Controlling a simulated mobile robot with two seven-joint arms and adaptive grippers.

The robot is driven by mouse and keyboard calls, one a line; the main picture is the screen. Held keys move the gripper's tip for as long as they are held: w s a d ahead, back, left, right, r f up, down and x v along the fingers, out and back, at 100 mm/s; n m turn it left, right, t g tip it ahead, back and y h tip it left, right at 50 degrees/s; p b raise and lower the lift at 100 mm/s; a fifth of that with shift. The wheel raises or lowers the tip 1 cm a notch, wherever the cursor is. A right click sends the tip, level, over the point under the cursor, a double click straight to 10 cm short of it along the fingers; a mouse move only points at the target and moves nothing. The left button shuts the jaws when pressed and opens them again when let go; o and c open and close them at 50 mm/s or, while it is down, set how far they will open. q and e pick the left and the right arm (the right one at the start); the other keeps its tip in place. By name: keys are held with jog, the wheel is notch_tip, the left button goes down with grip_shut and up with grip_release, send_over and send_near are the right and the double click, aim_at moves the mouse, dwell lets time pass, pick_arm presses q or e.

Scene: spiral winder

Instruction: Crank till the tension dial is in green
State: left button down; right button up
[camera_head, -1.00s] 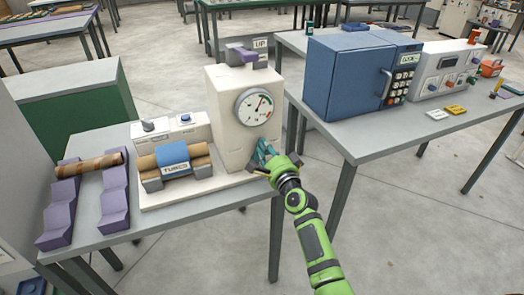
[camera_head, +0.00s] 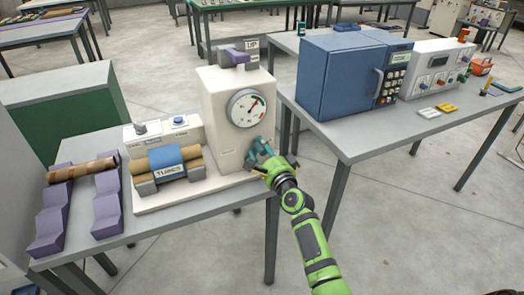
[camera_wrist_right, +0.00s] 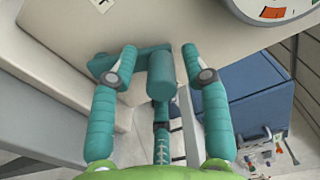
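A cream winder (camera_head: 222,142) stands on the near table. Its round tension dial (camera_head: 247,108) has a dark needle pointing to the upper right; coloured marks sit on its right side, but I cannot tell exactly which one the needle meets. The dial's edge also shows in the right wrist view (camera_wrist_right: 275,8). A teal crank handle (camera_wrist_right: 162,72) is on the winder's front, below the dial. My right gripper (camera_head: 262,150) is at the crank. In the wrist view its teal fingers (camera_wrist_right: 160,62) stand on either side of the handle with gaps, open. My left gripper is out of view.
A blue-wrapped tube roll labelled TUBES (camera_head: 168,162) lies on the winder's base. Left of it, a brown tube (camera_head: 82,169) rests on purple stepped stands (camera_head: 106,205). A blue cabinet (camera_head: 340,75) stands on the right-hand table (camera_head: 360,140).

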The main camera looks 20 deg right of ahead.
jog(key=shift+s, duration=0.15)
jog(key=s, duration=1.1)
jog(key=shift+s+d, duration=0.2)
jog(key=shift+s, duration=0.2)
jog(key=s+a+f+n+g, duration=0.2)
jog(key=s+f+n+g, duration=0.15)
jog(key=f, duration=0.75)
jog(key=s+a+f+n+g, duration=0.2)
jog(key=s+f+n, duration=0.15)
jog(key=f, duration=0.75)
jog(key=s+a+f+n+g, duration=0.25)
jog(key=s+f, duration=0.25)
jog(key=f, duration=0.6)
jog(key=s+f+n+g, duration=0.5)
jog(key=s+f, duration=0.7)
jog(key=s, duration=0.3)
jog(key=s+d+f+n+g, duration=0.1)
jog(key=s+f+n+g, duration=0.1)
jog(key=s, duration=0.8)
jog(key=s+d+f+n+g, duration=0.2)
jog(key=s+f+n, duration=0.2)
jog(key=s, duration=0.5)
jog(key=shift+s+d+f+h, duration=0.15)
jog(key=shift+s+d+h, duration=0.15)
jog(key=shift+s, duration=0.1)
